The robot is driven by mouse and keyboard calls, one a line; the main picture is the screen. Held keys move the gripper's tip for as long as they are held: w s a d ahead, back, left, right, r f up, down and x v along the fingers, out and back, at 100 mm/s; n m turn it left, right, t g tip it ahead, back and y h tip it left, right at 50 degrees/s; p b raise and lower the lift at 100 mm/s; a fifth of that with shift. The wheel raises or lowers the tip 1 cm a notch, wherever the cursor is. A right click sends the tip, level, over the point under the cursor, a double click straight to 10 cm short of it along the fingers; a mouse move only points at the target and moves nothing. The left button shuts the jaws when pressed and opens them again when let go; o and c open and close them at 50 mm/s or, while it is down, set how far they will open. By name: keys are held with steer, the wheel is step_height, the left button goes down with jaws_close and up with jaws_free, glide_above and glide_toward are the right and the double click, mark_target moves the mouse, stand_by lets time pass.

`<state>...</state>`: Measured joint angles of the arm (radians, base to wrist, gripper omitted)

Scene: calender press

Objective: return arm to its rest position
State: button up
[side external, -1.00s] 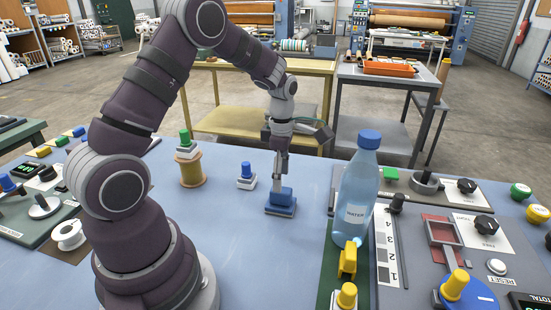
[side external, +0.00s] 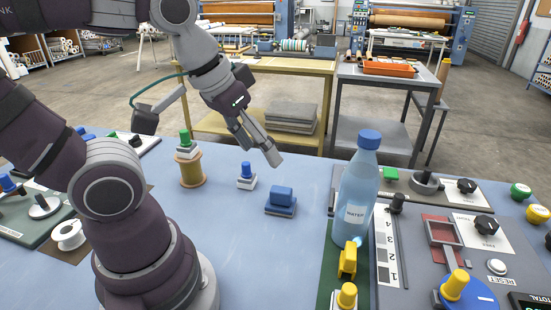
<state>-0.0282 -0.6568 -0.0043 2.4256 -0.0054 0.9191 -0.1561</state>
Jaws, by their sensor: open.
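My gripper (side external: 262,150) is in the air above the blue table, with its fingers pointing down and to the right. It is open and holds nothing. A small blue knob on a white base (side external: 246,177) stands to the left of the block. My arm bends up and over from the left side of the picture.
A water bottle (side external: 357,190) stands upright right of the block, beside the control panel (side external: 415,262). A yellow spool with a green knob (side external: 191,168) stands behind on the left. Another panel (side external: 40,212) lies at the left. The front middle of the table (side external: 275,265) is bare.

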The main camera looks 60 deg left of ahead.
steer(key=shift+s+d+f+m, duration=0.1)
steer(key=shift+s+d+m, duration=0.1)
steer(key=shift+m, duration=0.35)
steer(key=shift+s+d+f+m, duration=0.1)
steer(key=shift+s+m, duration=0.1)
steer(key=shift+m, duration=0.35)
stand_by(0.4)
